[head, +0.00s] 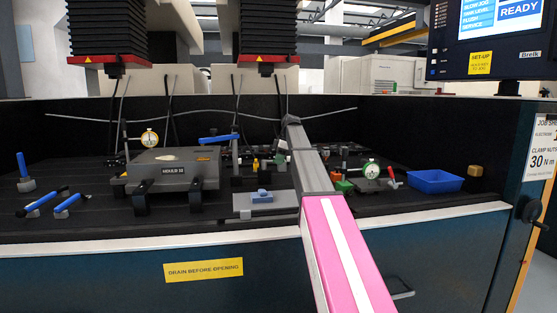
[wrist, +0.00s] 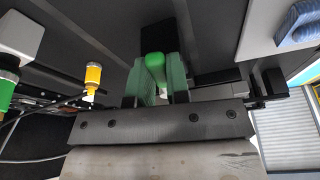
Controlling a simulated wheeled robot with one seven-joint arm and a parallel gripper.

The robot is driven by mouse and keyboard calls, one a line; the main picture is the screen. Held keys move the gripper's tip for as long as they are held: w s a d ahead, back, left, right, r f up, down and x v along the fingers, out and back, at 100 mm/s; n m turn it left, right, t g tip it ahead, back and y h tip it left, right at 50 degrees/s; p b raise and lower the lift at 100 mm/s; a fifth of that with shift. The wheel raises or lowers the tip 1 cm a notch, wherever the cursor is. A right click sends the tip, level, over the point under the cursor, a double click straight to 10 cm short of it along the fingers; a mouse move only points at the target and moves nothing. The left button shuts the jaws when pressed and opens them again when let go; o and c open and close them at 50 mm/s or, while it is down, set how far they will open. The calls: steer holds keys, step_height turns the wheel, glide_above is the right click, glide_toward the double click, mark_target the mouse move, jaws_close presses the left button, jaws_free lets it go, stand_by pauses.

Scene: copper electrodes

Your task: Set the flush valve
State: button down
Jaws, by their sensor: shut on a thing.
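In the wrist view, my gripper (wrist: 155,80) has its two green-padded fingers closed on a rounded green handle (wrist: 154,62), which I take to be the flush valve's. The handle stands in front of a dark block, and its lower part is hidden between the fingers. I cannot tell the valve's setting. In the head view my arm reaches over the table's middle, and the gripper's fingers cannot be made out behind it.
A grey mould block (head: 172,167) with a dial gauge (head: 150,138) stands left of my arm. A blue bin (head: 435,181), a second gauge (head: 371,170) and a red-handled tool (head: 391,176) are at right. Blue-handled tools (head: 42,203) lie at far left. Black bellows heads (head: 268,28) hang above.

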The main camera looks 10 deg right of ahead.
steer(key=shift+w+n, duration=0.65)
steer(key=shift+n, duration=0.05)
steer(key=c, duration=1.5)
jaws_free()
steer(key=shift+n+g, duration=0.3)
steer(key=shift+n, duration=0.1)
steer(key=o, duration=0.4)
steer(key=shift+r, duration=0.1)
steer(key=shift+r, duration=2.9)
